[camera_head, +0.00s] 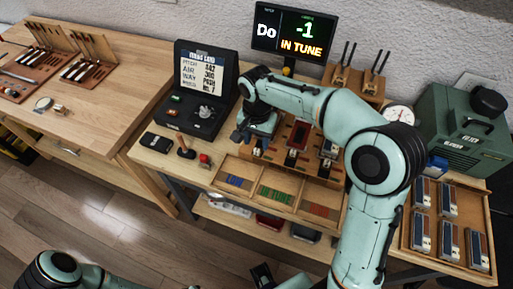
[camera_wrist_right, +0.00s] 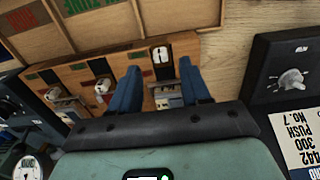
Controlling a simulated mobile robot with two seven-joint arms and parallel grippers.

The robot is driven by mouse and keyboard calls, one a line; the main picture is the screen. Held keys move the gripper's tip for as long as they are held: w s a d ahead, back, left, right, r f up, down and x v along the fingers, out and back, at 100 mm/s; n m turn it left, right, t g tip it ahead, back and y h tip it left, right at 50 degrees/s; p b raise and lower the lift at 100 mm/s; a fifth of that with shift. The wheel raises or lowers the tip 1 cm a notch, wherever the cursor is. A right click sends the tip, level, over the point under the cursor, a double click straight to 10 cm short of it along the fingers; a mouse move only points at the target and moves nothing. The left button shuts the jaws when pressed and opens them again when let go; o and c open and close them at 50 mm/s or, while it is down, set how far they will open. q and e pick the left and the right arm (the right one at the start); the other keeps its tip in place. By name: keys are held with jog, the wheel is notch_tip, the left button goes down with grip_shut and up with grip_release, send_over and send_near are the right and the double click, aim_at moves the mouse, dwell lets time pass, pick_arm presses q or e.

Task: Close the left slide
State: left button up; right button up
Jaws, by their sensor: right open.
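The wooden action block (camera_head: 290,146) stands on the bench and carries several slides in a row. My right gripper (camera_head: 246,138) is at the block's left end, pointing down. In the right wrist view, which looks from the opposite side, my right gripper (camera_wrist_right: 160,68) has its two blue fingers apart. The left slide (camera_wrist_right: 161,55), with a white-faced piece, shows between and just beyond the fingertips. I cannot tell whether the fingers touch it. My left arm shows at the bottom left; a dark part (camera_head: 262,275) at the bottom edge may be its gripper, jaws unclear.
A sorting tray (camera_head: 236,192) with labelled compartments lies in front of the block. A black control box (camera_head: 195,105) with a knob stands to the left. A tuning display (camera_head: 295,32) reads "IN TUNE". A tray of reed parts (camera_head: 481,262) and a green machine (camera_head: 462,130) are right.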

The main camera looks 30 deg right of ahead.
aim_at(257, 149)
pick_arm(q)
jog(key=shift+s+f, duration=0.1)
jog(key=shift+f, duration=0.2)
pick_arm(e)
jog(key=shift+f, duration=2.25)
jog(key=shift+c, duration=0.3)
grip_shut()
jog(key=shift+w+d+r+p, duration=0.15)
jog(key=shift+w+d+p, duration=0.25)
jog(key=shift+w+d, duration=0.3)
jog(key=shift+w+d+r+p, duration=0.1)
jog(key=shift+w+d+p, duration=0.3)
jog(key=shift+w+d, duration=0.2)
jog(key=shift+w+d+f, duration=0.1)
jog(key=shift+w+d, duration=0.05)
jog(key=shift+d, duration=0.1)
pick_arm(q)
jog(key=shift+w+r, duration=0.3)
jog(key=shift+r, duration=0.25)
jog(key=shift+w+r, duration=0.25)
jog(key=shift+r, duration=0.3)
pick_arm(e)
jog(key=shift+c, duration=0.9)
grip_release()
jog(key=shift+o, duration=1.2)
jog(key=shift+f, duration=0.1)
